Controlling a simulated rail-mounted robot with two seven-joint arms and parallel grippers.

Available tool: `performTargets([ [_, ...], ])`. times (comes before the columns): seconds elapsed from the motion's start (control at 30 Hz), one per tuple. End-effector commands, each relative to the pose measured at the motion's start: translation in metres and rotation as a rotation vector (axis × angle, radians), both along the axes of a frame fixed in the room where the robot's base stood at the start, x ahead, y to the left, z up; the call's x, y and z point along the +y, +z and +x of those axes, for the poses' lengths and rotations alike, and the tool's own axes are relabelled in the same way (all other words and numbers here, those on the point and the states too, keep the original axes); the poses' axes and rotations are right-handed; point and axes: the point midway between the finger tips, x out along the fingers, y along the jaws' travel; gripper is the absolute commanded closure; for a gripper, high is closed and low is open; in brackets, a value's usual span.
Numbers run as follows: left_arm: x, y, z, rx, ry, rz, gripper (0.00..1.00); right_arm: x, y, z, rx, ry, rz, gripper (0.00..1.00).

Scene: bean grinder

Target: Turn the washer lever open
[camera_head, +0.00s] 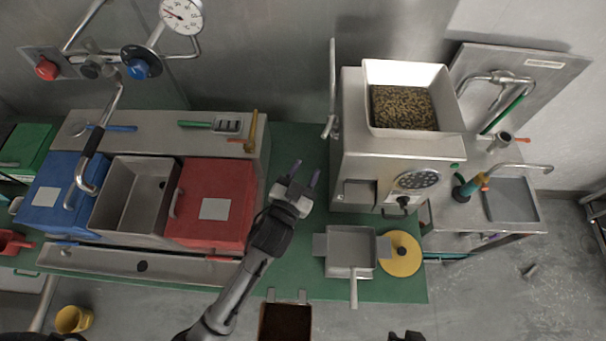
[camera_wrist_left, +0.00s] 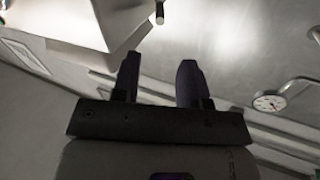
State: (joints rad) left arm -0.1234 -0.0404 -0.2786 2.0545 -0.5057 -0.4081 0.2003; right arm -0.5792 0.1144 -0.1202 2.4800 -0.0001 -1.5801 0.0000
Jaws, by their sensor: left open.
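My left gripper (camera_head: 305,179) is open and empty, in the free space between the red-lidded bin and the grinder. In the left wrist view its two dark fingers (camera_wrist_left: 158,82) stand apart with nothing between them. I cannot tell for sure which handle is the washer lever. On the left wall are a red knob (camera_head: 47,69), a blue knob (camera_head: 136,69) and a hose sprayer with a black grip (camera_head: 94,141), all well away from my left gripper.
The grinder (camera_head: 381,165) with its white hopper (camera_head: 451,100) of beans stands right of my left gripper. A red-lidded bin (camera_head: 190,229) is left of it. A metal pan (camera_head: 350,262) and yellow disc (camera_head: 409,267) lie in front. A gauge (camera_head: 182,14) hangs at upper left.

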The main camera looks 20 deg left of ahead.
Motion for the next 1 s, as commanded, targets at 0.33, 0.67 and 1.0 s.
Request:
performTargets([
  [0.33,0.001,0.000,-0.009,0.000,0.000,0.001,0.60,-0.002,-0.001,0.000,0.001,0.005,-0.008,0.57],
  [0.67,0.001,0.032,0.010,-0.070,-0.001,0.000,0.81,-0.003,-0.001,-0.001,0.002,0.006,-0.010,0.57],
  [1.0,0.004,0.239,0.076,-0.511,-0.043,0.151,1.00,-0.002,0.001,-0.001,0.002,0.003,-0.005,0.57],
])
